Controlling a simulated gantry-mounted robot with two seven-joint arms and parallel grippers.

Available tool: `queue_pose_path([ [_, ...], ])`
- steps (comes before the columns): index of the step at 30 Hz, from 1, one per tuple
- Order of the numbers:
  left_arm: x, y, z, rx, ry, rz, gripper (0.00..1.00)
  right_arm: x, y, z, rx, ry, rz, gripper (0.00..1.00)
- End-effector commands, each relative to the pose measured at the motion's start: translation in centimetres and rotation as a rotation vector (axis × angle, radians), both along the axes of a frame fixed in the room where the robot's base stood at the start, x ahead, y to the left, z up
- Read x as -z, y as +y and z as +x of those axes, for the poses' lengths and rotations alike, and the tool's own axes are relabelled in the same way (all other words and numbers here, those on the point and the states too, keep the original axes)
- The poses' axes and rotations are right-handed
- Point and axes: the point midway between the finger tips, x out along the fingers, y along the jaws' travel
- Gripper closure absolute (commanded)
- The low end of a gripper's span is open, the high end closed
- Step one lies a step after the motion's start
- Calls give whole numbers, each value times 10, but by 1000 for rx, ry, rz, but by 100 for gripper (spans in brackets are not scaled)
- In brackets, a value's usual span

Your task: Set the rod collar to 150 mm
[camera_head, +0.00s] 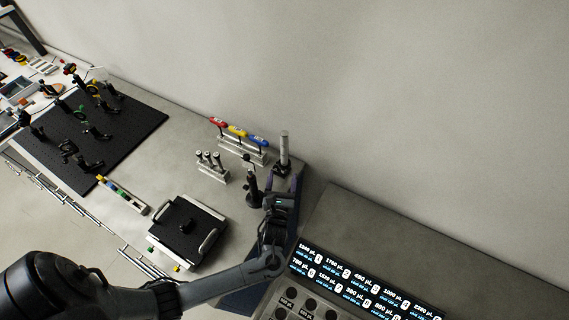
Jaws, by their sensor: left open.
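A light grey upright rod (284,148) stands near the back edge of the bench, close to the wall. Its lower part is partly hidden by my left gripper, and I cannot make out the collar or any scale marks clearly. My left gripper (284,180) is open, with its fingers pointing toward the rod's lower part. I cannot tell whether it touches anything. My right gripper is not in view.
A dark post on a round base (252,190) stands close left of my gripper. Behind are a rack of coloured-handled drivers (240,142) and a small holder (211,168). A black tray (188,230), a black breadboard (70,135) and a display panel (365,285) surround the area.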

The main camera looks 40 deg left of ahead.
Motion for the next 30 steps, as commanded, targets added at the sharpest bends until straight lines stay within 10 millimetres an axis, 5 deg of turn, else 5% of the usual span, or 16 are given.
queue_pose_path([
  [12, 0, 32, 48, 0, 0, -1, 30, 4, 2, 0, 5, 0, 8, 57],
  [26, 0, 37, 54, 0, 0, -4, 30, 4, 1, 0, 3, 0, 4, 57],
  [30, 0, 37, 54, 0, 0, -4, 52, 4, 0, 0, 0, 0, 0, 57],
])
